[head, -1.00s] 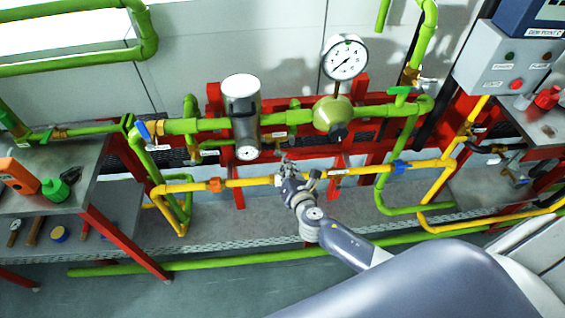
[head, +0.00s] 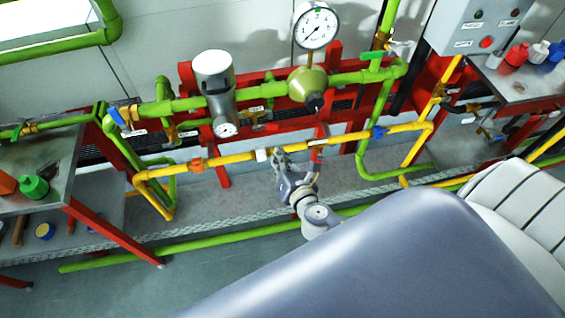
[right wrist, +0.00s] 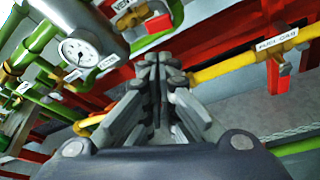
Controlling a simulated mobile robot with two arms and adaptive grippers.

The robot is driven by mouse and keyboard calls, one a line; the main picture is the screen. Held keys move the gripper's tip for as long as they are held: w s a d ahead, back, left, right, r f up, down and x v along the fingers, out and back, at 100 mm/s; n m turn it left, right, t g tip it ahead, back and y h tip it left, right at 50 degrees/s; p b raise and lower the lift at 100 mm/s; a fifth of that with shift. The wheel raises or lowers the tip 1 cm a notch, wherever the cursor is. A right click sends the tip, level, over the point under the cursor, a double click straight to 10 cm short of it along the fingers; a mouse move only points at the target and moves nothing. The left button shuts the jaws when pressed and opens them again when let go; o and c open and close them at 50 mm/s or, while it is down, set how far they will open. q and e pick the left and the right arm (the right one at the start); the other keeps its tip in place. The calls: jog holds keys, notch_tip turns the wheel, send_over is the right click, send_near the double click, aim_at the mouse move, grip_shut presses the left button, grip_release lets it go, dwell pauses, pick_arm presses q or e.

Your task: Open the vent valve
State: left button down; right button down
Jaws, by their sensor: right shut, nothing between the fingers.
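A label that seems to read VENT, partly cut by the edge, shows at the top of the right wrist view (right wrist: 129,17). Beside it is a brass-coloured valve body (right wrist: 158,23) with red behind it; its handle is not clear. In the head view a small fitting with a pale label (head: 262,127) hangs under the green pipe, right of the grey cylinder; I cannot read it. My right gripper (head: 279,153) is shut and empty by the yellow pipe, below that fitting and apart from it. Its closed fingers (right wrist: 160,65) fill the middle of the wrist view. My left gripper is out of view.
The yellow pipe (head: 225,158) labelled FUEL GAS (right wrist: 277,43) runs beside the fingers. A grey cylinder with a gauge (head: 214,75), a large pressure gauge (head: 316,26) and red frame posts (head: 220,172) stand close. A bench (head: 75,190) is at left, a control box (head: 478,25) at right.

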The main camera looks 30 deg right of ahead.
jog(key=shift+v, duration=1.3)
jog(key=shift+f, duration=0.1)
